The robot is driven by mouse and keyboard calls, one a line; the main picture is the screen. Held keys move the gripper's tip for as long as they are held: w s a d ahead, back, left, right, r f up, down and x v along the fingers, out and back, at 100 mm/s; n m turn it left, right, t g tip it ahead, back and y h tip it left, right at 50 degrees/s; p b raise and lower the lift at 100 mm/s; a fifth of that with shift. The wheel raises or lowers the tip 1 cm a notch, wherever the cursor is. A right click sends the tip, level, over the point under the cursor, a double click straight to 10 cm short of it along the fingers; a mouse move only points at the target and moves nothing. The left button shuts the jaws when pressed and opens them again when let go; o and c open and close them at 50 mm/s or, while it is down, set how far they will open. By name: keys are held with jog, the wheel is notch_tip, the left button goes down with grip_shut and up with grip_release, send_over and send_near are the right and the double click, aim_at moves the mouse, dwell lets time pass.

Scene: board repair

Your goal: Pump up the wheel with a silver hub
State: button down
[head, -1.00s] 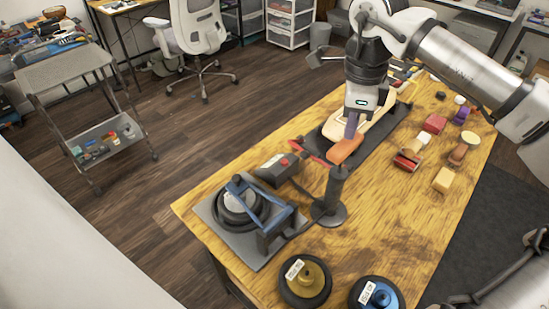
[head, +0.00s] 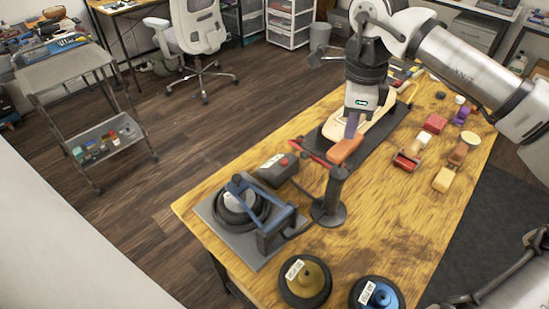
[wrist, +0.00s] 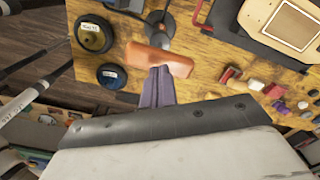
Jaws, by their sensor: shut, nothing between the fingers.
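A black wheel with a pale grey hub (head: 238,200) lies in a stand with a blue clamp (head: 270,212) at the table's front left. In the wrist view the fingers (wrist: 160,78) meet or overlap the block (wrist: 160,60); contact is unclear.
Two labelled wheels, gold-hubbed (head: 305,281) and blue-hubbed (head: 377,296), lie at the front edge. A dark mat (head: 385,125) and several coloured blocks occupy the back and right.

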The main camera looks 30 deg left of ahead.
jog(key=shift+f, duration=0.15)
jog(key=shift+f+b, duration=3.15)
jog(key=shift+f, duration=0.65)
jog(key=shift+r+p, duration=2.6)
jog(key=shift+r, duration=1.35)
